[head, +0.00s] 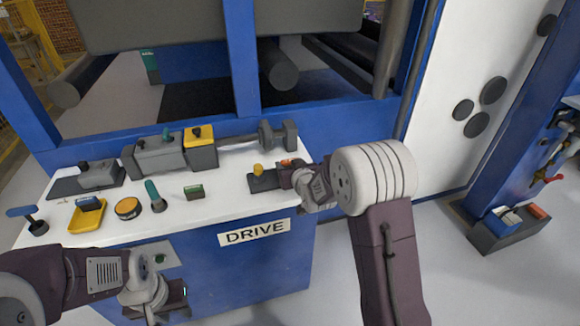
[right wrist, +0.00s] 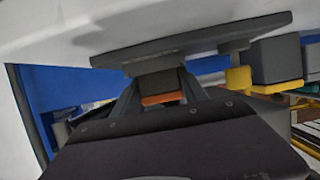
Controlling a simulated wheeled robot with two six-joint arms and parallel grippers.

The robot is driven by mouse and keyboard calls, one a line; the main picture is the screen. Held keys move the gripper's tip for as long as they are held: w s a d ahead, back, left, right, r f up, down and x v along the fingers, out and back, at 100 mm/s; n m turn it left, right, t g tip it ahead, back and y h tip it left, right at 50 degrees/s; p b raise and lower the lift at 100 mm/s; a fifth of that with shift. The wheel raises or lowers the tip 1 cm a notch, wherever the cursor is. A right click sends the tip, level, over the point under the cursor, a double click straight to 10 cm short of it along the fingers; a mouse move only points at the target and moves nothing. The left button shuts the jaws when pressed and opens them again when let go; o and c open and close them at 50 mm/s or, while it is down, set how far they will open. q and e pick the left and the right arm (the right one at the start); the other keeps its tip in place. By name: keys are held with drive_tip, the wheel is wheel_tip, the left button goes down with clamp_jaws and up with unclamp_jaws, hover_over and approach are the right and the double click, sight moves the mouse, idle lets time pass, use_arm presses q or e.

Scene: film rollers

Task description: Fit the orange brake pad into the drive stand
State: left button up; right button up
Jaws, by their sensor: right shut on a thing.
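The blue drive stand (head: 211,266) has a white top and a DRIVE label. A small dark base with a yellow knob (head: 258,170) sits near its right edge; the yellow knob also shows in the right wrist view (right wrist: 238,78). My right gripper (head: 286,174) is low at this base, shut on the orange brake pad (head: 286,162). In the right wrist view, the pad's orange part (right wrist: 162,98) shows between the fingers, against a dark block; how far it is seated is hidden. My left gripper (head: 155,310) is in front of the stand, its fingers unclear.
On the white top are a yellow tray (head: 86,219), a round yellow button (head: 128,208), a teal-handled lever (head: 155,195) and a grey motor with shaft (head: 160,156). A dark box (head: 507,229) stands on the floor at right. Blue frame posts rise behind.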

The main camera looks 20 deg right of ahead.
drive_tip(key=shift+s+f, duration=0.25)
drive_tip(key=shift+f, duration=0.4)
drive_tip(key=shift+s+a+f+b, duration=0.1)
drive_tip(key=shift+s+f+b, duration=0.25)
drive_tip(key=shift+f+b, duration=0.55)
drive_tip(key=shift+r, duration=0.1)
drive_tip(key=o, duration=1.5)
drive_tip(key=shift+c, duration=0.2)
drive_tip(key=shift+o, duration=0.2)
drive_tip(key=shift+w+r+g+p, duration=0.15)
drive_tip(key=shift+w+r+p, duration=0.05)
drive_tip(key=shift+r+p, duration=0.45)
drive_tip(key=shift+w+r+g+p, duration=0.15)
drive_tip(key=shift+r+p, duration=0.45)
drive_tip(key=shift+r, duration=0.05)
wheel_tip(320, 180, up, 3)
drive_tip(key=shift+s+f+p, duration=0.15)
drive_tip(key=shift+p, duration=0.6)
drive_tip(key=shift+r+p, duration=0.7)
drive_tip(key=shift+r, duration=0.4)
drive_tip(key=shift+r, duration=0.1)
